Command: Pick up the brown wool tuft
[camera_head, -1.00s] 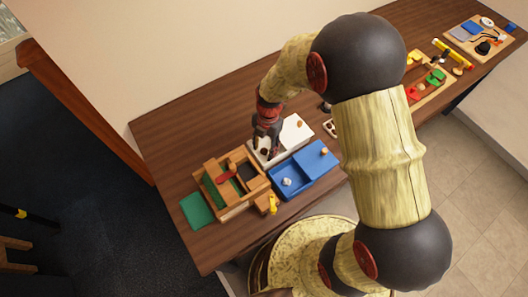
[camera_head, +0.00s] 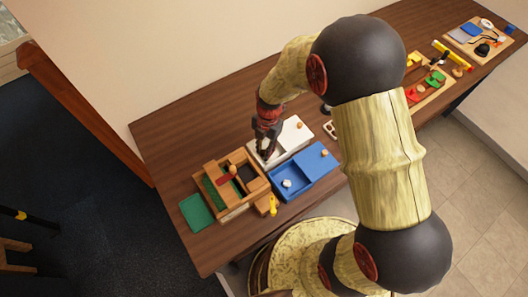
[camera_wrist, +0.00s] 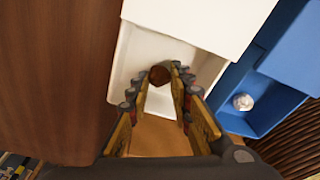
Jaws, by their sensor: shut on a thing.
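The brown wool tuft (camera_wrist: 160,76) is a small dark brown lump between my fingertips in the wrist view. My gripper (camera_wrist: 161,82) is shut on it. In the head view my gripper (camera_head: 265,154) points down into the open left part of the white box (camera_head: 254,158). The tuft cannot be made out clearly there. In the wrist view the white box (camera_wrist: 205,66) has its raised lid part beyond the fingertips. Whether the tuft touches the box floor cannot be told.
A blue box (camera_head: 318,163) with a pale ball (camera_head: 287,183) stands close on the right. Bare wooden table (camera_head: 190,135) lies behind. More trays stand far right.

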